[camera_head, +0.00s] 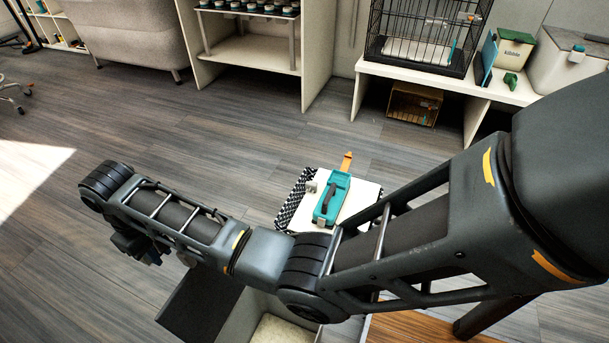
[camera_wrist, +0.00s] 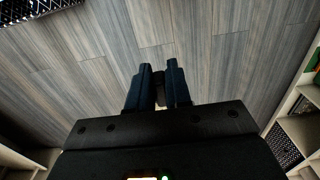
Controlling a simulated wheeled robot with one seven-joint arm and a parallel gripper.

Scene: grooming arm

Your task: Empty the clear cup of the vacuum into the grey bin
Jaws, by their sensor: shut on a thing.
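My gripper (camera_wrist: 159,74) is closed around a small dark thing (camera_wrist: 160,94) that shows between its two blue-black fingers, over bare floor. What this thing is, I cannot tell. In the head view my gripper (camera_head: 146,250) hangs at the far left end of the arm, mostly behind it. I cannot make out the vacuum or its clear cup for certain. A teal object with a dark handle (camera_head: 328,200) lies on a white surface beyond the arm. An open pale-grey box (camera_head: 240,322) with a cream inside is cut by the bottom edge; I cannot tell whether it is the grey bin.
A dark flat panel (camera_head: 203,300) stands beside the pale box. A bench at the back right carries a wire cage (camera_head: 425,35) and lidded boxes (camera_head: 572,62). A sofa (camera_head: 128,38) and a shelf unit (camera_head: 250,60) stand behind. The wooden floor at the left is clear.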

